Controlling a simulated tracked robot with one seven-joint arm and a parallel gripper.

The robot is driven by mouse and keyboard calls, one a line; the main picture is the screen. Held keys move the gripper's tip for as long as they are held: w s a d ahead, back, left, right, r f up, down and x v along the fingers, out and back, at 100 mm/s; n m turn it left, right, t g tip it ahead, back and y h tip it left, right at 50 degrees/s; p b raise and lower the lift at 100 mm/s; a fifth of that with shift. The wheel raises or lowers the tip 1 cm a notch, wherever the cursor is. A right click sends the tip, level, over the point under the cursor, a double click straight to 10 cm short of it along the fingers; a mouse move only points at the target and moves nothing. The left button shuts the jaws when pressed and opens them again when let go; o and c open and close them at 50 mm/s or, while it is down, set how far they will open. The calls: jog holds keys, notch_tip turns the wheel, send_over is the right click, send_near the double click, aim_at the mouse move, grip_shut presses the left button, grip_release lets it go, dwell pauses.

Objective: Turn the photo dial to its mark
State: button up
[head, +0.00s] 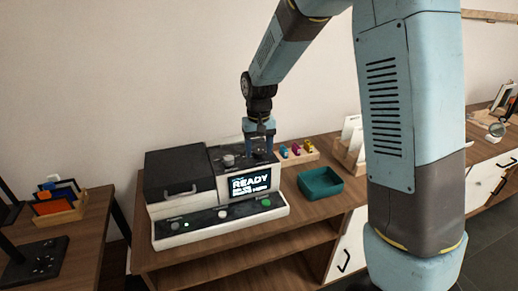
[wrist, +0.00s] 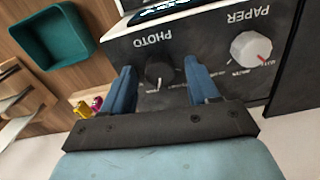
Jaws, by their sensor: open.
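The photo dial (wrist: 159,74) is a dark round knob under the PHOTO label on the machine's black top panel. A small white line shows at its lower edge in the wrist view. My gripper (wrist: 159,70) is open, with one blue finger on each side of the dial and visible gaps between. I cannot tell how far down the fingertips reach. In the head view my gripper (head: 261,142) points down over the right of the machine (head: 180,188) and hides the dial. The dial's printed mark is not clear.
The grey paper dial (wrist: 250,48) with a red line sits beside the photo dial. A teal tray (head: 320,184) and a wooden holder (head: 298,157) with small coloured pieces stand right of the machine. The machine's screen (head: 250,182) reads READY.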

jog(key=shift+c, duration=0.3)
jog(key=c, duration=1)
jog(key=n, duration=0.4)
jog(key=shift+n, duration=1.8)
